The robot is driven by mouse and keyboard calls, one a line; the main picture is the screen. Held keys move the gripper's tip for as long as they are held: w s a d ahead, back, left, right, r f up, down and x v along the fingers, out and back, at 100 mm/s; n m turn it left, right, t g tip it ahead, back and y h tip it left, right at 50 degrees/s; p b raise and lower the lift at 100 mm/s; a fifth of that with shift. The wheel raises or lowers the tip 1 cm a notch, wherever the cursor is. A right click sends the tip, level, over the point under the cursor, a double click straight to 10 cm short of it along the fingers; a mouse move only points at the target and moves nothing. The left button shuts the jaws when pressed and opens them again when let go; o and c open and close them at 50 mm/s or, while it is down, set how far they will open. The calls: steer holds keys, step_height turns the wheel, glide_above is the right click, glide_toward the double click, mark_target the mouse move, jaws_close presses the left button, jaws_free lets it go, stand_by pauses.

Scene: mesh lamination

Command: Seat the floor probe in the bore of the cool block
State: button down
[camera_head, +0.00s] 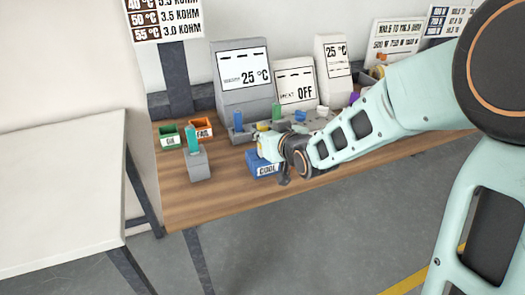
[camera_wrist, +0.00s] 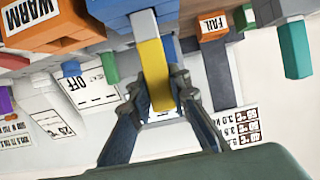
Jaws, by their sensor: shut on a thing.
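My gripper (camera_wrist: 157,92) is shut on a yellow-bodied probe (camera_wrist: 153,65), the only probe in hand, so I call it the floor probe. Its pale grey end (camera_wrist: 145,24) points to the blue cool block (camera_wrist: 112,10) in the wrist view. That end overlaps the block there; I cannot tell whether it is inside the bore. In the head view the cool block (camera_head: 263,167) sits near the bench's front edge, with my gripper (camera_head: 268,146) just above it. The bore is hidden.
A grey block (camera_head: 198,166) holding a teal probe stands left. The green OK bin (camera_head: 169,140) and orange FAIL bin (camera_head: 203,134) are behind it. The orange WARM block (camera_wrist: 45,28) is close beside the cool block. Blue and green probes and display units stand behind.

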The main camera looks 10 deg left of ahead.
steer(key=shift+f+b, duration=1.2)
steer(key=shift+f, duration=0.55)
steer(key=shift+f+b, duration=0.25)
steer(key=shift+b, duration=0.05)
steer(key=c, duration=1.8)
jaws_free()
steer(key=shift+r, duration=0.1)
steer(key=shift+r, duration=0.1)
steer(key=shift+r+p, duration=0.2)
steer(key=shift+p, duration=0.2)
steer(key=shift+f+p+v, duration=0.2)
steer(key=shift+p+v, duration=1.3)
steer(key=shift+v, duration=4.45)
steer(key=shift+d, duration=0.1)
